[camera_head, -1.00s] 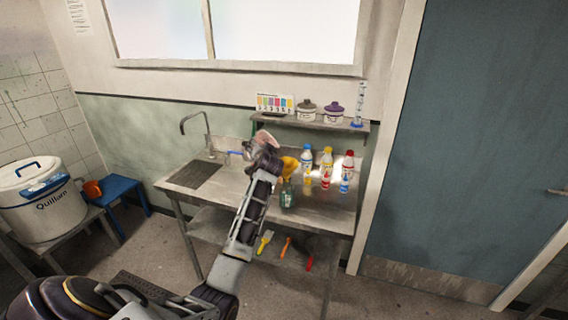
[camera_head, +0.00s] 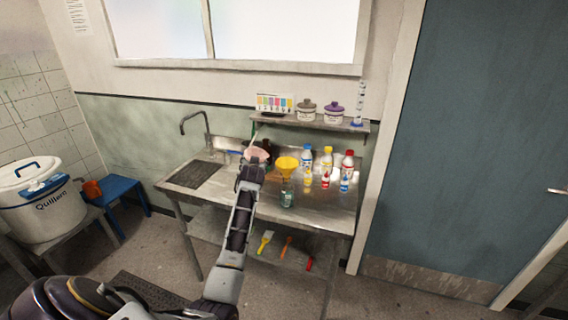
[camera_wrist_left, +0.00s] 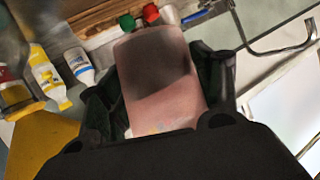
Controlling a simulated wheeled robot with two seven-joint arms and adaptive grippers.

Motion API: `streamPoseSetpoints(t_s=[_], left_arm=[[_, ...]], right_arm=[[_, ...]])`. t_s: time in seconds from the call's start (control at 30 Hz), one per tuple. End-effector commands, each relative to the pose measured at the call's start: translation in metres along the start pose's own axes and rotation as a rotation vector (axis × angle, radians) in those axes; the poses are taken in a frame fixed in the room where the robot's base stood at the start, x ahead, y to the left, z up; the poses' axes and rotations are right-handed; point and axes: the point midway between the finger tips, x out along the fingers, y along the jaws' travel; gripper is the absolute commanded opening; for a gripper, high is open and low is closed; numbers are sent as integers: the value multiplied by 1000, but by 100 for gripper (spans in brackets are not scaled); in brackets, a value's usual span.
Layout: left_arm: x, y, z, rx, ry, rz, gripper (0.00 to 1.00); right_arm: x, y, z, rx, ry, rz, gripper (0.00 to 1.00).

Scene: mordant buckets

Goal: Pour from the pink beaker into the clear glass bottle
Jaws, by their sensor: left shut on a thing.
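The pink beaker (camera_head: 257,154) is held above the steel sink table, left of a yellow funnel. In the left wrist view the beaker (camera_wrist_left: 165,100) fills the space between the dark fingers, dark in its upper part. My left gripper (camera_head: 251,170) is shut on it. The clear glass bottle (camera_head: 287,199) stands upright on the table, to the right of the gripper. The yellow funnel (camera_head: 287,166) sits at the bottle's top. The funnel (camera_wrist_left: 40,143) also shows at the lower left of the wrist view. The beaker's contents are unclear. My right gripper is not in view.
Several colored-cap bottles (camera_head: 327,163) stand right of the funnel. A sink basin (camera_head: 194,174) and tap (camera_head: 197,126) lie to the left. A wall shelf (camera_head: 310,123) with two lidded pots is behind. The table's front right (camera_head: 325,213) is clear.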

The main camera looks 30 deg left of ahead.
Motion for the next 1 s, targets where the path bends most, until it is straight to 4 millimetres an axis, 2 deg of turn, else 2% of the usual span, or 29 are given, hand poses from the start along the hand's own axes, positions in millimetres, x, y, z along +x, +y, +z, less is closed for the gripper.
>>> streamPoseSetpoints(t_s=[0.5,1.0], left_arm=[[4,-7,6,-153,-25,67,31],[5,-8,8,-183,-29,80,31]], right_arm=[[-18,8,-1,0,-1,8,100],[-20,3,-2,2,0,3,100]])
